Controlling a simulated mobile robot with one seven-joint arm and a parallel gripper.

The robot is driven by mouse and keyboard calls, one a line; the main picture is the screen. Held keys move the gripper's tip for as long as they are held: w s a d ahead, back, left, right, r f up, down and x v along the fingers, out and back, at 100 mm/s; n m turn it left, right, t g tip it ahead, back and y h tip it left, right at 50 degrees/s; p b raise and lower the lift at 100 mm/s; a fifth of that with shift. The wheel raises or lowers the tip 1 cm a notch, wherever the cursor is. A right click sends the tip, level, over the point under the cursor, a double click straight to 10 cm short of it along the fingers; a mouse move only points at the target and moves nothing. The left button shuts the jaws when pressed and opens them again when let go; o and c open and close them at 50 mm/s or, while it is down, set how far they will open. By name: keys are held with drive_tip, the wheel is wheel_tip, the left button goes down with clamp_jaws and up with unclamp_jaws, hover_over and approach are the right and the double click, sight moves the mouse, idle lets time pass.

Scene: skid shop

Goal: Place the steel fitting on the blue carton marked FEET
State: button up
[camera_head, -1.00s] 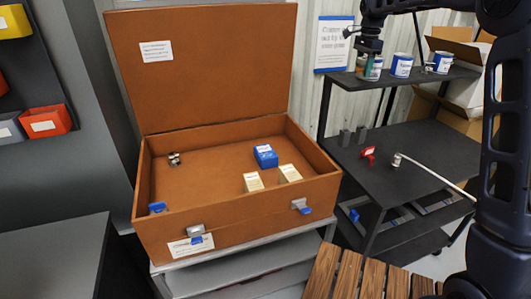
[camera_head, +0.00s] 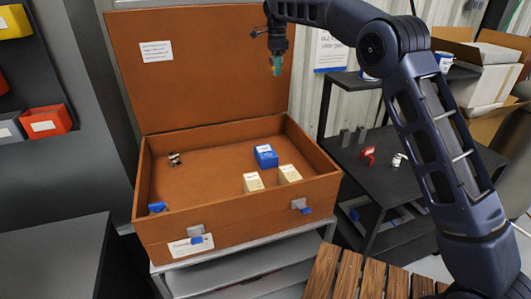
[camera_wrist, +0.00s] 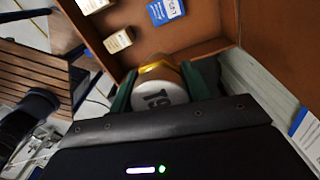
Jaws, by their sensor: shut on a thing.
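My gripper (camera_head: 276,64) is raised in front of the open lid, above the back of the brown case. In the wrist view its green fingers (camera_wrist: 160,78) are shut on a short cylinder (camera_wrist: 160,92) with a white lettered end and a brassy side. I cannot tell if it is the steel fitting. The blue carton (camera_head: 266,156) stands on the case floor, right of centre; in the wrist view (camera_wrist: 165,10) its white label is upside down and too small to read surely. A small shiny metal piece (camera_head: 175,159) lies at the case's left.
The open case (camera_head: 160,250) has side walls and a tall upright lid (camera_head: 215,80). Two cream cartons (camera_head: 253,182) stand in front of the blue one. The case floor's middle is clear. A dark shelf cart (camera_head: 370,185) with small items stands to the right.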

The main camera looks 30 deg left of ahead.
sight(268, 154)
drive_tip(key=a+f, duration=0.1)
drive_tip(key=f, duration=1.1)
drive_tip(key=s+f, duration=0.1)
drive_tip(key=f, duration=1.2)
drive_tip(key=a+f, duration=0.1)
drive_tip(key=f, duration=1.2)
drive_tip(key=shift+s+a+f, duration=0.2)
drive_tip(key=shift+s+a, duration=0.1)
drive_tip(key=shift+f, duration=0.1)
drive_tip(key=o, duration=1.1)
wheel_tip(268, 154, up, 12)
drive_tip(key=shift+r, duration=0.1)
